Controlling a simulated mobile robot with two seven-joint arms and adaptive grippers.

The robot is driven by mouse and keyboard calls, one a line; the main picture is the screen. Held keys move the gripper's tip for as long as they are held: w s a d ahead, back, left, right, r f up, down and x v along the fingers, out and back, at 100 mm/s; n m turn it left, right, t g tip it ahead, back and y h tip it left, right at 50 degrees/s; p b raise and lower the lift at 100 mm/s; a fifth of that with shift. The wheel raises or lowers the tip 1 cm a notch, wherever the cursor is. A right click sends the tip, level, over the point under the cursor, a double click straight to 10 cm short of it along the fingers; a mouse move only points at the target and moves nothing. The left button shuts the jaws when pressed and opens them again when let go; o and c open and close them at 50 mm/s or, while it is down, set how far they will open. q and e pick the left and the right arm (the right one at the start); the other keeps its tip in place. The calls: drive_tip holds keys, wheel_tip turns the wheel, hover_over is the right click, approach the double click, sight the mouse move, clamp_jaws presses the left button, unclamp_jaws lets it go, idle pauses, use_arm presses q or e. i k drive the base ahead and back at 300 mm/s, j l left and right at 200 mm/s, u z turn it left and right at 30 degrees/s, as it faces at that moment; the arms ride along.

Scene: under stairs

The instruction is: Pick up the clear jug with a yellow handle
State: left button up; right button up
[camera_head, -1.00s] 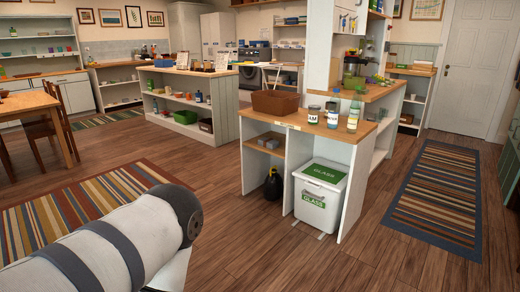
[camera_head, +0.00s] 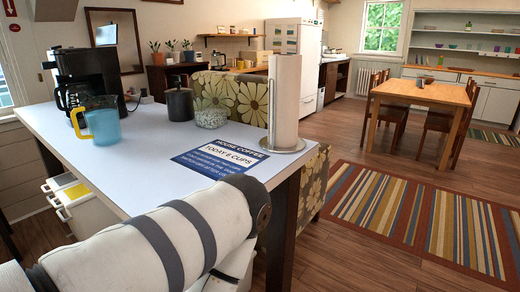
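A see-through jug with a yellow handle (camera_head: 101,122) stands upright on the left part of a pale table in the head view. Its body looks blue, and I cannot tell whether that is tint or contents. Its handle points left. It stands just in front of a black coffee maker (camera_head: 88,73). My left arm comes in from the lower left, in front of the table, well apart from the jug. Its gripper is outside the picture. My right gripper is not in view.
The table (camera_head: 125,172) also holds a dark canister (camera_head: 179,103), a glass bowl (camera_head: 211,118), a paper towel roll (camera_head: 284,100) and a flat coffee sign (camera_head: 222,158). A flowered chair (camera_head: 232,95) stands behind. Open floor and a striped rug (camera_head: 420,215) lie right.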

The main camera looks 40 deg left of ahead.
sight(101, 114)
drive_tip(key=i+u, duration=0.25)
drive_tip(key=u, duration=0.25)
drive_tip(key=i+l+u, duration=0.1)
drive_tip(key=u, duration=0.4)
drive_tip(key=i+l+u, duration=0.2)
drive_tip(key=u, duration=0.3)
drive_tip(key=i+l+u, duration=0.25)
drive_tip(key=u, duration=0.25)
drive_tip(key=i+l+u, duration=0.3)
drive_tip(key=l, duration=0.2)
drive_tip(key=l+u, duration=0.15)
drive_tip(key=l, duration=0.15)
